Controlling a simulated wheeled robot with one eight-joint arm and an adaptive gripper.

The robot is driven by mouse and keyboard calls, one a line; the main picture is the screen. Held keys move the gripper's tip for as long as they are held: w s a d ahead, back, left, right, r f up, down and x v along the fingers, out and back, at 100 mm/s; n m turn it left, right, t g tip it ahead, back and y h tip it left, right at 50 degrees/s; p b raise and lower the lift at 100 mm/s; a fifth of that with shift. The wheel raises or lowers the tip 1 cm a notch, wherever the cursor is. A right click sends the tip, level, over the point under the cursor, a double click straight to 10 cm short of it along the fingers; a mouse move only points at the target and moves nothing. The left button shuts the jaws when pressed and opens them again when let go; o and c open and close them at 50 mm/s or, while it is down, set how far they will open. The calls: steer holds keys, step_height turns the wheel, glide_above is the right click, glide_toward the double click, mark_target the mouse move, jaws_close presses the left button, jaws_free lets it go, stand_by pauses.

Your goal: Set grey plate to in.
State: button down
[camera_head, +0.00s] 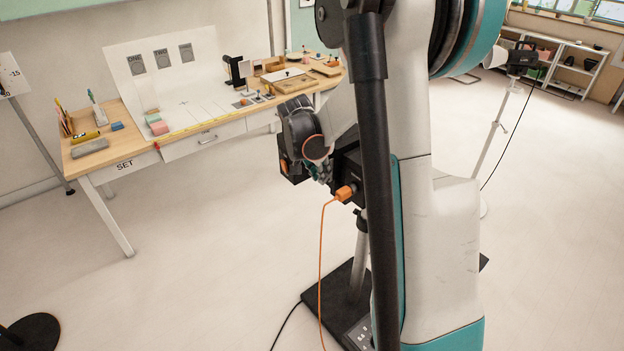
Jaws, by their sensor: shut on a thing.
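My gripper (321,172) is at a black box (347,153) on an upright stand, in the middle of the view. Its fingers are small, dark and partly hidden by my wrist. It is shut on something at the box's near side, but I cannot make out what. I cannot pick out a grey plate at the box; my wrist and arm cover much of it. An orange plug (345,192) with an orange cable sits low on the box, just right of the fingertips. Several grey panels (161,58) show on a white backboard far behind.
A wooden desk (125,148) with a drawer and small props stands at the back left. The stand's black base (345,285) and loose cables lie on the floor. The floor at left is mostly clear.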

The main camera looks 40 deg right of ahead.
steer(key=shift+w+r, duration=0.1)
steer(key=shift+w, duration=0.15)
steer(key=c, duration=1.9)
jaws_free()
steer(key=shift+o, duration=0.9)
steer(key=shift+w+a, duration=0.1)
steer(key=shift+a, duration=0.1)
steer(key=v, duration=1.2)
